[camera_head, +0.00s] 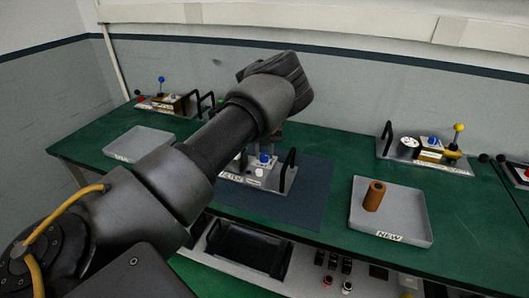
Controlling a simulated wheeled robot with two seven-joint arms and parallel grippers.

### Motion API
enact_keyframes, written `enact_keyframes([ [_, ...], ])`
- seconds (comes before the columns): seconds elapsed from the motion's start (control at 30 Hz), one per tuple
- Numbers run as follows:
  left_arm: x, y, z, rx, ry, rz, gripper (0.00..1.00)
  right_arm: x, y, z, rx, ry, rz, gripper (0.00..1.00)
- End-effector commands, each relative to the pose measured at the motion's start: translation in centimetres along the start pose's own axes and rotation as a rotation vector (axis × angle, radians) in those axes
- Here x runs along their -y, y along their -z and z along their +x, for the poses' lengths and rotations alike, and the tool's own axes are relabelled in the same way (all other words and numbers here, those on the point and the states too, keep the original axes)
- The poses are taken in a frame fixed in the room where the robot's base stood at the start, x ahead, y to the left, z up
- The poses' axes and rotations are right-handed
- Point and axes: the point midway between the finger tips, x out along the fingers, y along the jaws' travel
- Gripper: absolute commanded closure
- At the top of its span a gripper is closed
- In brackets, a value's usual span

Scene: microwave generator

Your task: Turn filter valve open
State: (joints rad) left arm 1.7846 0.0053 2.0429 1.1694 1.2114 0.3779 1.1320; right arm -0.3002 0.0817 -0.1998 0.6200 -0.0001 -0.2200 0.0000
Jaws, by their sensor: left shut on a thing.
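The filter unit, a light grey plate labelled FILTER (258,180), stands on a dark blue mat in the middle of the green bench. My left gripper (254,160) points down at the unit and is shut on a part of the filter valve. The arm hides most of the jaws and the valve's left side, so the valve's angle cannot be told. My right gripper is out of view.
A grey tray labelled NEW (408,228) holds an upright brown cylinder (374,196) at right. An empty grey tray (140,144) lies at left. Units with coloured knobs stand at the back left (160,104) and back right (425,155). A control panel (330,272) is below the bench edge.

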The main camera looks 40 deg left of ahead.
Motion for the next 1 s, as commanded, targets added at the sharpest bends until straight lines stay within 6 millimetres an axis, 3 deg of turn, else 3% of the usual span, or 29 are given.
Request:
enact_keyframes([
  [0.6, -0.05, -0.02, -0.04, 0.001, 0.000, -0.037, 0.93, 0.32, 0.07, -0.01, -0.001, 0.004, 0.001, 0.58],
  [0.63, -0.05, -0.02, -0.03, 0.001, 0.000, -0.037, 0.66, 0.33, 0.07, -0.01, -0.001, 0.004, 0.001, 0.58],
  [0.77, -0.04, -0.02, -0.03, 0.000, 0.000, -0.037, 0.49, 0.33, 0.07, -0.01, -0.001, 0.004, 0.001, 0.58],
  [1.0, -0.03, -0.01, -0.02, 0.000, 0.000, -0.036, 0.48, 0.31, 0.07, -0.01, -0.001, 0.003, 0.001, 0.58],
])
